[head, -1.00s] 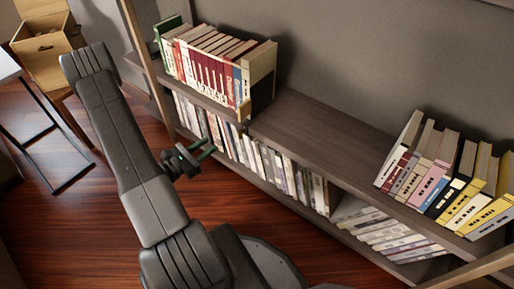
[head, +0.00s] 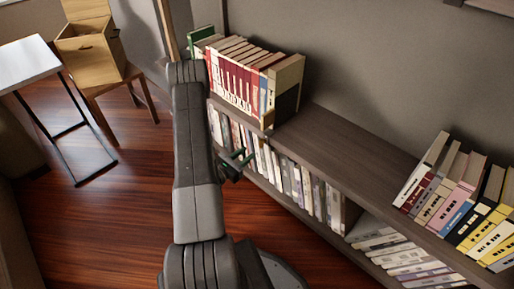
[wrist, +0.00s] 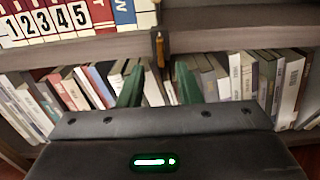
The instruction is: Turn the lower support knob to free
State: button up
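In the wrist view a small orange-brown upright piece (wrist: 160,48), which looks like the support knob, sits at the front edge of the shelf board, just below the red and blue books. It is narrow, and its exact turn is too small to read. My gripper (wrist: 160,84) has its two green fingers apart with nothing between them. The knob shows beyond the fingertips, in line with the gap and not touched. In the head view my gripper (head: 244,160) is beside the lower row of books, partly hidden by my arm.
Red numbered books (head: 232,82) stand on the upper board, above a packed lower row (head: 290,180). The middle of the upper board (head: 345,145) is bare. More books (head: 450,195) lean at right. A chair with a wooden box (head: 88,48) and a white table (head: 28,64) stand at left.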

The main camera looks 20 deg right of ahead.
aim_at(260, 144)
jog(key=b+x, duration=0.1)
jog(key=x, duration=0.5)
jog(key=shift+d, duration=0.3)
jog(key=shift+c, duration=0.4)
grip_shut()
